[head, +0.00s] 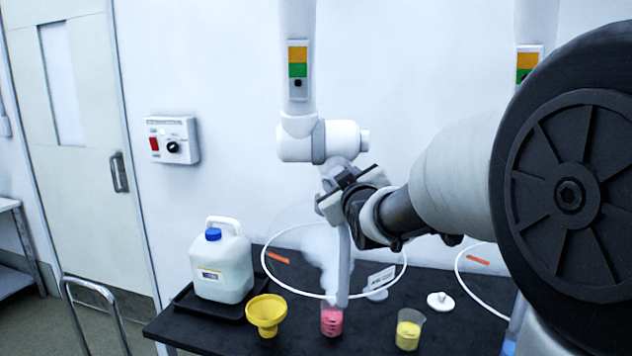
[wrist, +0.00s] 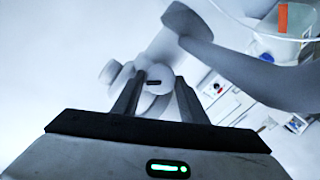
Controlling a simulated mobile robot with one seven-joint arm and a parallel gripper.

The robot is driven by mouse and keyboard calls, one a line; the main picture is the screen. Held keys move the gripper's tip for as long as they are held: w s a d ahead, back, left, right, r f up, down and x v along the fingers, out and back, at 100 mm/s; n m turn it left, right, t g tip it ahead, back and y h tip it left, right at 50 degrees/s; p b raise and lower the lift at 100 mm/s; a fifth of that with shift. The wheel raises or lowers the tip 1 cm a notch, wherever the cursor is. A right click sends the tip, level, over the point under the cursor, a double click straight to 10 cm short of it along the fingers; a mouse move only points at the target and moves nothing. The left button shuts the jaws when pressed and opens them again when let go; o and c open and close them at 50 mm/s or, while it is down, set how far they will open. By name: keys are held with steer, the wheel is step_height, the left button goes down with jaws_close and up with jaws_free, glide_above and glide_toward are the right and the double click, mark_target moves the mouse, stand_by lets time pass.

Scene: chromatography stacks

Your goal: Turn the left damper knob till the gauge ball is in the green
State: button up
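The left gauge (head: 298,66) is on the left vertical duct, with orange above green. Its dark ball (head: 298,83) sits just below the green. Below it is a white damper housing (head: 300,142) with a small stub on its right side. My gripper (head: 336,180) is raised just under this housing. In the wrist view my gripper (wrist: 160,76) has its two fingers apart. A pale rounded part with a dark bar, seemingly the damper knob (wrist: 153,83), shows between them. I cannot tell whether the fingers touch it. In the head view my gripper and the duct joint hide the knob.
A black bench (head: 200,332) holds a white jug (head: 222,268), a yellow funnel (head: 266,311), a beaker of pink liquid (head: 331,321) and one of yellow (head: 408,330). A clear hood (head: 290,232) hangs below the left duct. A second gauge (head: 527,62) is at right.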

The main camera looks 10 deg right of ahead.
steer(key=shift+o, duration=1.4)
steer(key=shift+s, duration=0.1)
steer(key=s, duration=1.7)
steer(key=shift+r, duration=0.4)
steer(key=shift+s+d, duration=0.1)
